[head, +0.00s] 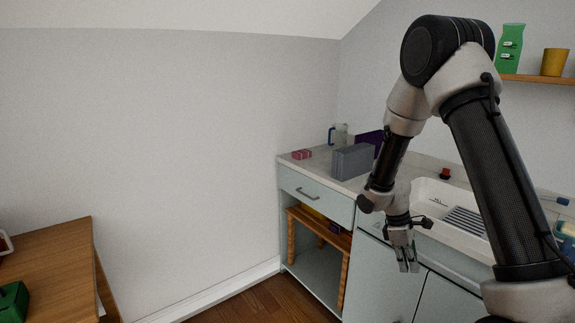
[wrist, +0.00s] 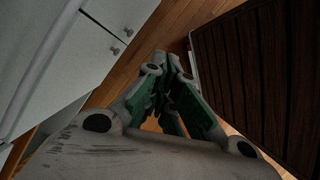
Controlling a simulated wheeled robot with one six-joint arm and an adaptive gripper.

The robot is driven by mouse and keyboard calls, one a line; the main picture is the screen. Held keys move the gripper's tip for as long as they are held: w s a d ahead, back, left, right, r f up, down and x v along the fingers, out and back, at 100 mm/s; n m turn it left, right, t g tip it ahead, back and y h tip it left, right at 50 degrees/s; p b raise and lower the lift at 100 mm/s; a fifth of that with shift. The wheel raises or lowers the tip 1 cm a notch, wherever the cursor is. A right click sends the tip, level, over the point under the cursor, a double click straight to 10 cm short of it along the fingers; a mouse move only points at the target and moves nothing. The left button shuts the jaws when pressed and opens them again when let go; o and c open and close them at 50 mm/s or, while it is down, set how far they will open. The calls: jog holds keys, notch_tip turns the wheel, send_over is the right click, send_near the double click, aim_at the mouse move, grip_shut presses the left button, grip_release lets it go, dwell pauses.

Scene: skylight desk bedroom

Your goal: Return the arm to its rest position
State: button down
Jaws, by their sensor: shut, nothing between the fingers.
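My gripper (head: 408,267) hangs at the end of my arm in the head view, pointing down in front of the pale blue-green cabinet (head: 375,275). Its fingers are shut with nothing between them. In the wrist view the closed fingers (wrist: 170,90) show above the wooden floor (wrist: 180,22). My arm is raised and bent, with its upper links at the right of the head view. The gripper appears apart from the cabinet front.
A counter (head: 318,168) holds a grey box (head: 352,161), a pink item (head: 301,154) and a sink (head: 437,197). A wooden desk (head: 55,262) stands at the left. A shelf (head: 540,79) hangs at upper right. A dark slatted surface (wrist: 262,75) is close at the right in the wrist view.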

jog(key=s+r+m+t+y, duration=0.1)
jog(key=s+r+m+t, duration=0.2)
jog(key=s+r+m, duration=0.3)
jog(key=s+r+m+t+y, duration=0.2)
jog(key=s+r+m, duration=0.3)
jog(key=s+r, duration=1.1)
jog(key=shift+s+d+r+m+t, duration=0.3)
jog(key=shift+r+t, duration=0.6)
jog(key=shift+r, duration=3.25)
jog(key=shift+w+a, duration=0.1)
